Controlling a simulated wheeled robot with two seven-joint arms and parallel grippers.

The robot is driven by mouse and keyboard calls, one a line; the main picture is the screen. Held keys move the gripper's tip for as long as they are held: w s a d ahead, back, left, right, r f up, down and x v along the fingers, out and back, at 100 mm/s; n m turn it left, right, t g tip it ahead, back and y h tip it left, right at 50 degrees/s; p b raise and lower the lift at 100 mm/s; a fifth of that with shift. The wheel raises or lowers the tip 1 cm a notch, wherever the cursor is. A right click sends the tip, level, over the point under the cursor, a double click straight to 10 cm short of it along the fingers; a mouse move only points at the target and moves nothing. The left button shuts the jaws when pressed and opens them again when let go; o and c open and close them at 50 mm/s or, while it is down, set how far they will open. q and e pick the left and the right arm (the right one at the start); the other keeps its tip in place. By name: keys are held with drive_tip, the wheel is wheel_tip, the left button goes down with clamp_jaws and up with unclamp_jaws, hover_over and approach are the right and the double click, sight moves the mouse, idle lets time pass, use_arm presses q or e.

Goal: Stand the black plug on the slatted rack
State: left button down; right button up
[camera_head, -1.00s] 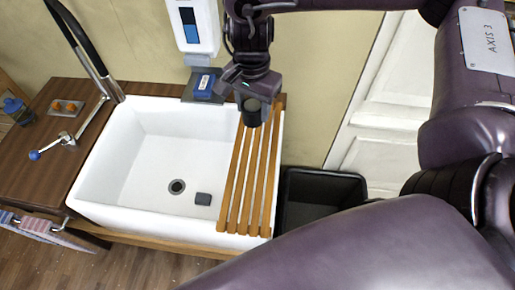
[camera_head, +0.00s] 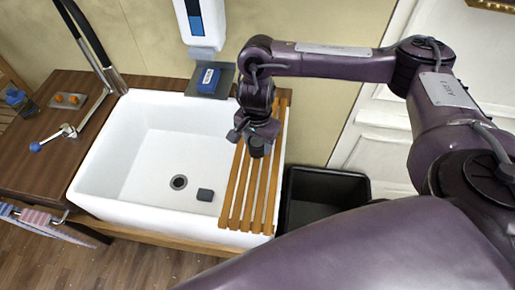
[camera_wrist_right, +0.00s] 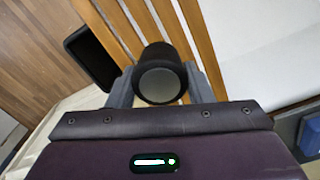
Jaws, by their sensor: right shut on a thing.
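The black plug (camera_head: 257,148) is a short dark cylinder at the tip of my right gripper (camera_head: 257,138), over the upper half of the slatted rack (camera_head: 242,199). In the right wrist view the plug (camera_wrist_right: 160,75) sits between the two grey fingers of the right gripper (camera_wrist_right: 160,88), its paler round end facing the camera. The gripper is shut on it. The rack's wooden slats (camera_wrist_right: 199,35) run behind the plug. I cannot tell whether the plug touches the slats. My left gripper is not in view.
A black bin (camera_head: 322,190) stands to the right. A blue sponge-like block (camera_head: 208,80) lies on a shelf behind.

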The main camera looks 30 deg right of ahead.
sight(258, 149)
wheel_tip(258, 149, down, 2)
drive_tip(key=shift+s+f+b, duration=0.1)
drive_tip(key=shift+f+b, duration=0.15)
drive_tip(key=shift+b, duration=0.05)
drive_tip(key=shift+f, duration=0.45)
drive_tip(key=shift+f, duration=0.15)
drive_tip(key=o, duration=1)
drive_tip(key=shift+r, duration=0.35)
wheel_tip(258, 149, up, 12)
drive_tip(key=shift+a+f+p, duration=0.1)
drive_tip(key=shift+f+p, duration=0.05)
drive_tip(key=shift+p, duration=0.4)
